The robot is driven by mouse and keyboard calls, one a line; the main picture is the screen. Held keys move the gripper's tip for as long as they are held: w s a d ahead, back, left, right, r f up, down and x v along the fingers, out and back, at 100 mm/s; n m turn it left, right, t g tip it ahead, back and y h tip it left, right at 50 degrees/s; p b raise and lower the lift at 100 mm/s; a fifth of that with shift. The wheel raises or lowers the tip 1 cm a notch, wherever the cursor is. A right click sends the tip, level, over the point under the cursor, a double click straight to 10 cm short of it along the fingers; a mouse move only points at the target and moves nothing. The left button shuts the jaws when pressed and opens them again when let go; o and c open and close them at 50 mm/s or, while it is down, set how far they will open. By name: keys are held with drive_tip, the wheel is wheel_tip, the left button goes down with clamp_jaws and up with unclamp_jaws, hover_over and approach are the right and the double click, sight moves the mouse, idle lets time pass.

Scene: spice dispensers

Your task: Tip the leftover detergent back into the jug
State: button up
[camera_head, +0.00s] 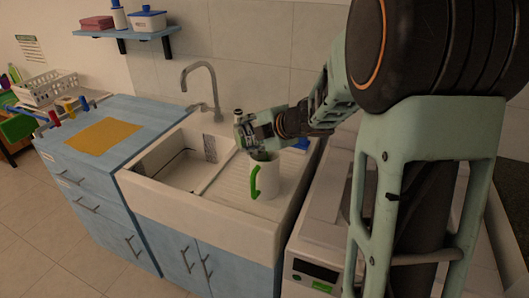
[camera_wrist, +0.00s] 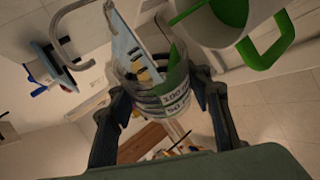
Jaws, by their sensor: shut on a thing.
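The jug (camera_head: 270,180) is white with a green handle and stands upright on the ribbed drainer beside the sink. In the wrist view the jug (camera_wrist: 205,28) is at the top right, with green showing inside its mouth. My gripper (camera_head: 243,132) is above the jug, a little to its left. In the wrist view my gripper (camera_wrist: 163,100) is shut on a clear measuring cup (camera_wrist: 150,88) with printed volume marks. The cup appears tilted, close to the jug's rim; whether they touch is unclear. A green patch shows on the cup's jug side; how much liquid it holds is unclear.
The tap (camera_head: 204,85) curves over the sink basin (camera_head: 180,170) left of the jug. A blue counter (camera_head: 125,112) with an orange mat (camera_head: 104,136) lies further left. A white appliance (camera_head: 318,240) stands at the right. A wall shelf (camera_head: 125,32) holds containers.

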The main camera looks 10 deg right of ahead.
drive_tip(key=shift+d+r, duration=0.15)
idle(0.3)
drive_tip(key=shift+m+y+p, duration=0.3)
drive_tip(key=shift+y, duration=0.2)
